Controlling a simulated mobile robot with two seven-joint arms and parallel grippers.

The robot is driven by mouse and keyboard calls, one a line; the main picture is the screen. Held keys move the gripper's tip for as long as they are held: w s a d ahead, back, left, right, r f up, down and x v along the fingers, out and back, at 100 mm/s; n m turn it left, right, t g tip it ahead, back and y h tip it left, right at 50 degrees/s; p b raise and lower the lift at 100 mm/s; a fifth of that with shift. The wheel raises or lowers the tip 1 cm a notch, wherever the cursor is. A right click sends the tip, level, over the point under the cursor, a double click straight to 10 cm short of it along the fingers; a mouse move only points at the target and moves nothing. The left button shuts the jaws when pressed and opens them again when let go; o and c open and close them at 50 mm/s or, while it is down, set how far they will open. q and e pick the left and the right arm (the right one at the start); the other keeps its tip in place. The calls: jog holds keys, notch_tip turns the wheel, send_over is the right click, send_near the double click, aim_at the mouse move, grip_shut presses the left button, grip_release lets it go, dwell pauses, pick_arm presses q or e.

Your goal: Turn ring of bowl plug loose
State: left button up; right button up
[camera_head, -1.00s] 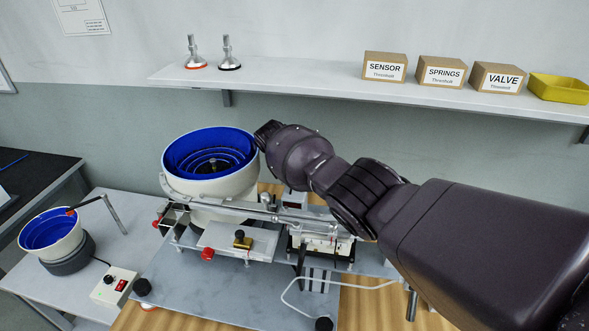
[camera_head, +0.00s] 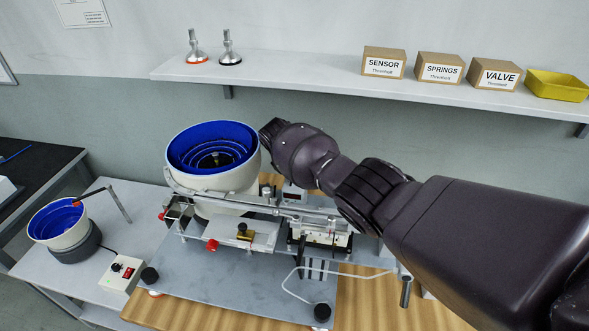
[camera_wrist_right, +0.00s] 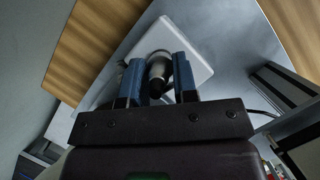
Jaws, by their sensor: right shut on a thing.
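The plug (camera_wrist_right: 158,70), a round grey and metallic piece with a dark end, sits between the two blue fingers of my right gripper (camera_wrist_right: 158,78) in the right wrist view. The fingers are shut on it; its ring cannot be told clearly from the rest. In the head view my right arm reaches in from the right, and its wrist is beside and behind the large white bowl with blue inside (camera_head: 213,182). The bowl hides the fingertips and the plug there. My left gripper is not in view.
A rail and fixtures stand on the grey base plate (camera_head: 235,295) by the bowl. A smaller blue-lined bowl (camera_head: 60,243) and a switch box (camera_head: 120,273) are at left. A shelf (camera_head: 300,75) with boxes runs along the back wall.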

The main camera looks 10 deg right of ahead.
jog(key=o, duration=1)
jog(key=shift+c, duration=0.2)
jog(key=shift+r, duration=0.15)
jog(key=v, duration=1)
jog(key=shift+r, duration=0.25)
jog(key=shift+a, duration=0.1)
